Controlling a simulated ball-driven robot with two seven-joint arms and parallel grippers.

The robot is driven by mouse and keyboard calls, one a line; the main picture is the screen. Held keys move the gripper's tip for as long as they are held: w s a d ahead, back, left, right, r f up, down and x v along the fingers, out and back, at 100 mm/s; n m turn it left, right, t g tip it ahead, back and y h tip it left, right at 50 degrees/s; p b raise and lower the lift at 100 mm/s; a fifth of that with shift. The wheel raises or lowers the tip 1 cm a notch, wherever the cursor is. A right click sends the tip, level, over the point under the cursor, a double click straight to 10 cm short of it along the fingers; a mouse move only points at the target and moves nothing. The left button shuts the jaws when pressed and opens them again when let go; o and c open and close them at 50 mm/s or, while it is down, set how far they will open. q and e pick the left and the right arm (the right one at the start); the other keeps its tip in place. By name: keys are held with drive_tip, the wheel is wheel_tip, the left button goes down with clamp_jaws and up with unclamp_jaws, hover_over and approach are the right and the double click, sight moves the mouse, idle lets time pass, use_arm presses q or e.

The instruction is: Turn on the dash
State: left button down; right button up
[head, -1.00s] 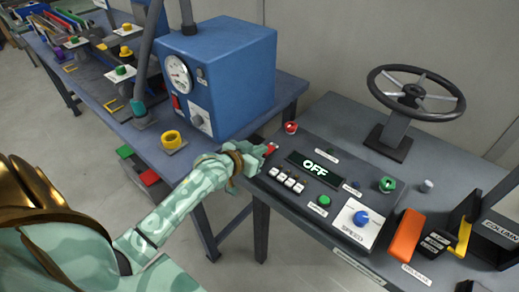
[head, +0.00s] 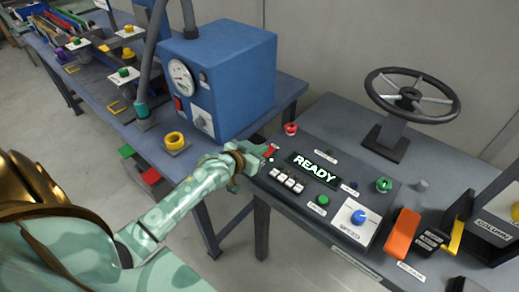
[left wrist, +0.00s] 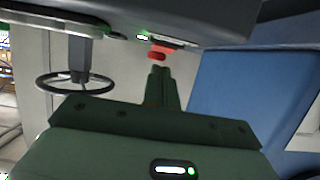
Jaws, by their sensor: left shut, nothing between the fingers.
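The dash (head: 336,206) is a dark sloped panel on the right bench. Its display (head: 314,168) reads READY in lit letters. A small red switch (head: 270,151) sits at the dash's left edge; a red part also shows in the left wrist view (left wrist: 158,53). My left gripper (head: 262,153) is shut and empty, its tips right at this red switch; I cannot tell whether they touch. In the left wrist view the shut fingertips (left wrist: 160,73) point at the red part. My right gripper is in neither view.
The dash also carries a red knob (head: 290,128), white keys (head: 287,181), green buttons and a blue speed knob (head: 358,216). A steering wheel (head: 411,93) stands behind, an orange lever (head: 402,234) at right. A blue box (head: 216,82) stands on the left table.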

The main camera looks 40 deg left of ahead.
use_arm(q)
drive_tip(key=r+p, duration=0.2)
drive_tip(key=s+r+p, duration=0.1)
drive_tip(key=r+p, duration=0.1)
drive_tip(key=p, duration=0.1)
drive_tip(key=shift+s+r+p, duration=0.15)
drive_tip(key=shift+r+p, duration=0.2)
drive_tip(key=shift+r, duration=0.05)
drive_tip(key=s+p, duration=0.1)
drive_tip(key=s, duration=0.8)
drive_tip(key=shift+a+r, duration=0.15)
drive_tip(key=shift+a, duration=0.25)
